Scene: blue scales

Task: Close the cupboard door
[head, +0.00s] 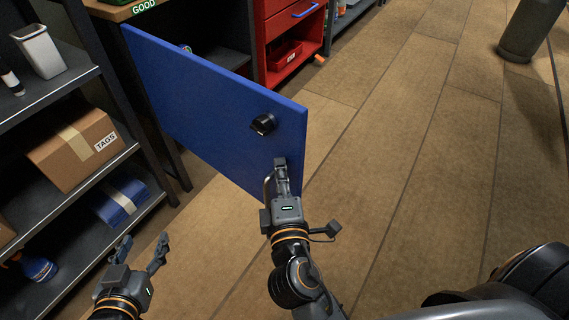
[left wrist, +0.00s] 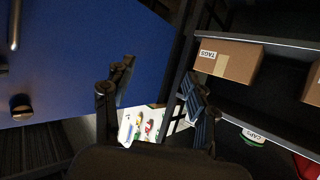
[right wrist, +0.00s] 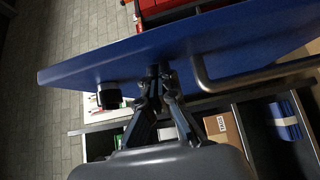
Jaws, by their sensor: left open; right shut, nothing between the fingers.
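The blue cupboard door (head: 205,100) stands open, swung out from the dark cupboard (head: 222,58). It carries a black knob (head: 263,124) and a metal bar handle (head: 268,187). The door also fills the upper left of the left wrist view (left wrist: 85,60) and the top of the right wrist view (right wrist: 210,45). My right gripper (head: 281,163) is shut and empty, its tips at the door face beside the handle; touching or just short of it, I cannot tell. My left gripper (head: 143,248) is open and empty, low over the floor left of the door.
A red drawer unit (head: 290,38) is behind the door.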

